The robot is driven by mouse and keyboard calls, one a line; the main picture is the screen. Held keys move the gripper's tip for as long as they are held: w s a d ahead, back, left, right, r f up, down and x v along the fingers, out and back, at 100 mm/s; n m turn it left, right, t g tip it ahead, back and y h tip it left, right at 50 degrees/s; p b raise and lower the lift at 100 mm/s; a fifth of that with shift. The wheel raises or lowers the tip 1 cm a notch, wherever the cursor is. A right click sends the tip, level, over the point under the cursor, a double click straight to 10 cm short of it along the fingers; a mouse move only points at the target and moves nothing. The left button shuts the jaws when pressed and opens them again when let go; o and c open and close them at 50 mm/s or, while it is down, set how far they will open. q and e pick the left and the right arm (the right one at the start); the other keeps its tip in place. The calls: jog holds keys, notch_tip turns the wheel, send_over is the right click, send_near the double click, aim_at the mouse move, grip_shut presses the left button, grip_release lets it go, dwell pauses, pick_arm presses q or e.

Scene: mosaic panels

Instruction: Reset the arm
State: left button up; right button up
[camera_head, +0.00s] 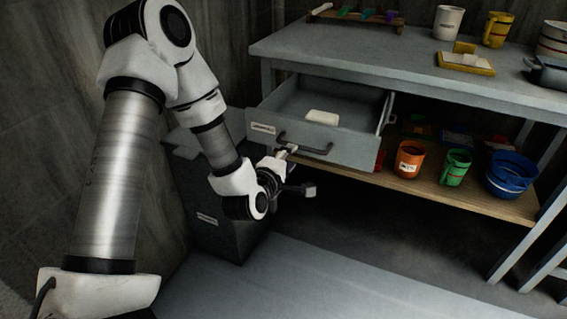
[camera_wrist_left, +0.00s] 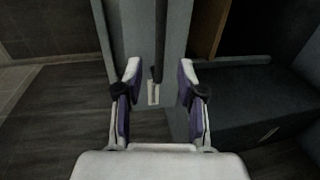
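My left gripper (camera_head: 287,160) is in front of the grey drawer (camera_head: 348,146), by the left part of its dark handle (camera_head: 304,146). In the left wrist view its two fingers (camera_wrist_left: 158,82) are spread apart with nothing clamped between them. The handle (camera_wrist_left: 160,42) shows as a dark bar beyond the fingertips, above a pale label on the drawer front. I cannot tell whether a finger touches the handle. The drawer is pulled out, with a white block (camera_head: 322,117) inside. My right gripper is not in view.
A grey workbench (camera_head: 400,62) holds mugs, a yellow tray (camera_head: 466,64) and a tool rack. The wooden shelf (camera_head: 425,186) below holds an orange mug (camera_head: 409,160), a green mug (camera_head: 455,168) and blue bowls (camera_head: 510,176). A dark cabinet (camera_head: 215,225) stands behind my left arm.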

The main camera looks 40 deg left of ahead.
pick_arm(q)
jog(key=v, duration=0.4)
dwell(0.3)
